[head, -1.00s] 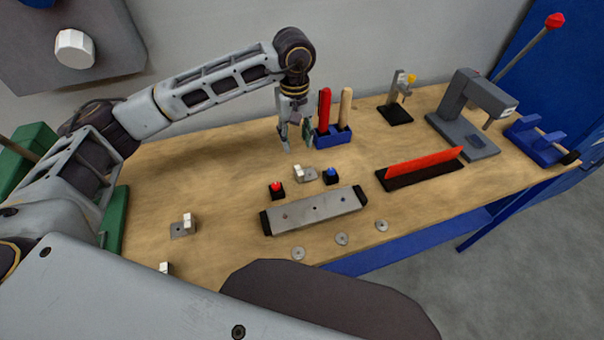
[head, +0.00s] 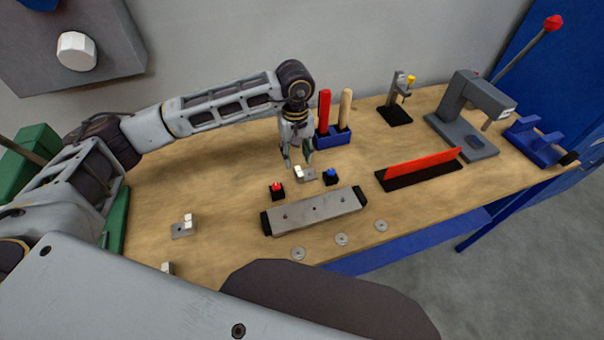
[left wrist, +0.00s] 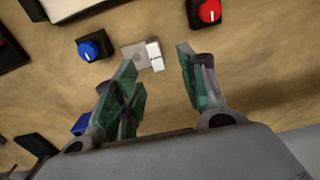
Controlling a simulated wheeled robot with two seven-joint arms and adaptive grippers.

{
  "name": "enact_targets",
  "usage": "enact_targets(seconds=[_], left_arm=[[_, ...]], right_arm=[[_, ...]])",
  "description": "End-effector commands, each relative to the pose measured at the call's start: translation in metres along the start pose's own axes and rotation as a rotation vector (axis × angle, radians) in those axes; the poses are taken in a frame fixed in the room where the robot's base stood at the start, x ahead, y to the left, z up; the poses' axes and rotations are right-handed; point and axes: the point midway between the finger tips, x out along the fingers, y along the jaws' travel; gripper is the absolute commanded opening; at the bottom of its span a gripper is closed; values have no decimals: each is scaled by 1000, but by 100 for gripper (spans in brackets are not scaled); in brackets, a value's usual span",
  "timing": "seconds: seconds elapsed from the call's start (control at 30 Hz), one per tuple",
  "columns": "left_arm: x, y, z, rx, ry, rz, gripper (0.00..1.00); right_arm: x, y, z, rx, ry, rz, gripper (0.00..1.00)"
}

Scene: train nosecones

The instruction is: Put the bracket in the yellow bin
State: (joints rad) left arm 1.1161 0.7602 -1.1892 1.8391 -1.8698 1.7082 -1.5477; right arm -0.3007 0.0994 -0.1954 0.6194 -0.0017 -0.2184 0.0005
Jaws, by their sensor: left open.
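A small bracket (head: 308,175), a grey plate with a white upright block, lies on the table between the red and blue knobs. In the left wrist view the bracket (left wrist: 139,54) lies just beyond and between my fingertips. My left gripper (head: 299,161) is open and empty, pointing down just behind and above the bracket. Its green-padded fingers (left wrist: 160,65) are spread apart. Another similar bracket (head: 183,228) lies at the left of the table, and a white block (head: 167,268) shows partly at the near edge. No yellow bin is in view. My right gripper is not in view.
A red knob (head: 277,190) and a blue knob (head: 331,176) flank the bracket closely. A metal bar (head: 313,210) lies in front. A blue holder (head: 334,137) with red and wooden handles stands behind. The table's left middle is mostly clear.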

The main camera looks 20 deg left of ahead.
Motion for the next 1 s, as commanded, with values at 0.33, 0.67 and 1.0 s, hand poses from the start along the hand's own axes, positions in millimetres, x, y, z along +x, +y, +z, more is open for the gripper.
enact_targets(seconds=[0.33, 0.67, 1.0], left_arm=[[26, 0, 0, -1, 1, 1, 42], [27, 1, 0, -1, 1, 1, 42], [53, 6, -1, 0, -2, -1, 42]], right_arm=[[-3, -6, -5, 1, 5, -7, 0], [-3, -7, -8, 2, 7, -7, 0], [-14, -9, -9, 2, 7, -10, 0]])
